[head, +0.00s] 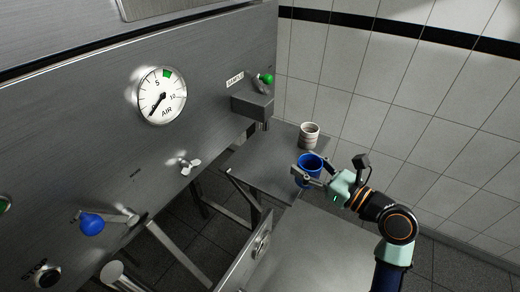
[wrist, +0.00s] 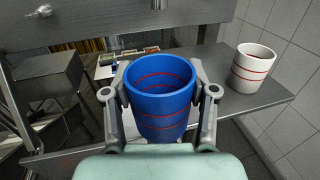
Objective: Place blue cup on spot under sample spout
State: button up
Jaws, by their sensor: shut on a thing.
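The blue cup (head: 309,166) is upright at the right part of the small grey table. In the wrist view the blue cup (wrist: 160,98) has red stripes and an open, empty-looking top. My gripper (head: 308,173) is shut on it, with one finger on each side in the wrist view (wrist: 160,92). I cannot tell whether its base touches the table. The sample spout (head: 265,125) comes down from a grey box under the SAMPLE label, to the left of and beyond the cup. A spout end (wrist: 158,4) also shows at the top of the wrist view.
A white cup with red stripes (head: 310,134) stands behind the blue cup, on the right in the wrist view (wrist: 251,68). The small table (head: 262,163) is bare left of the cup. A green-knobbed valve (head: 267,79) is above the spout. A tiled wall stands on the right.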

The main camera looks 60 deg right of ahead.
jog(key=x, duration=1.5)
jog(key=shift+w+d+p, duration=0.1)
jog(key=shift+w+p, duration=0.15)
jog(key=shift+p, duration=0.05)
jog(key=shift+f, duration=1.75)
jog(key=shift+f, duration=0.1)
jog(key=o, duration=1.1)
jog(key=shift+s, duration=0.1)
jog(key=v, duration=1.2)
jog(key=shift+b, duration=0.3)
